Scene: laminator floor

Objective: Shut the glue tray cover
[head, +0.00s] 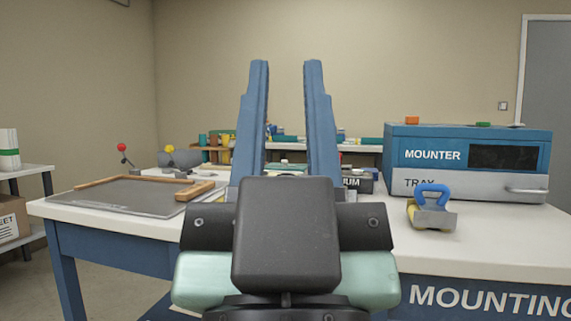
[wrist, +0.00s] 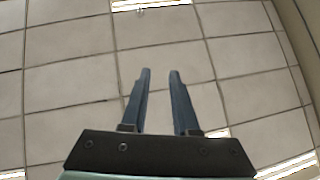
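My gripper (head: 286,63) points upward in the middle of the head view, its two blue fingers apart with nothing between them. It shows open and empty in the wrist view (wrist: 160,71) too, against pale tiles. A blue and grey machine marked MOUNTER (head: 432,139) stands on the table to the right, apart from my gripper. Its grey lower front, marked TRAY (head: 450,187), has a bar handle (head: 526,190) and looks flush with the body. I cannot tell which part is the glue tray cover. My gripper and arm hide the table's middle.
The white-topped table (head: 480,235) spans the front. A grey board with wooden strips (head: 130,197) lies at its left. A blue-handled roller (head: 432,213) sits before the machine. A back shelf (head: 355,148) holds several items; a white shelf (head: 22,172) stands far left.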

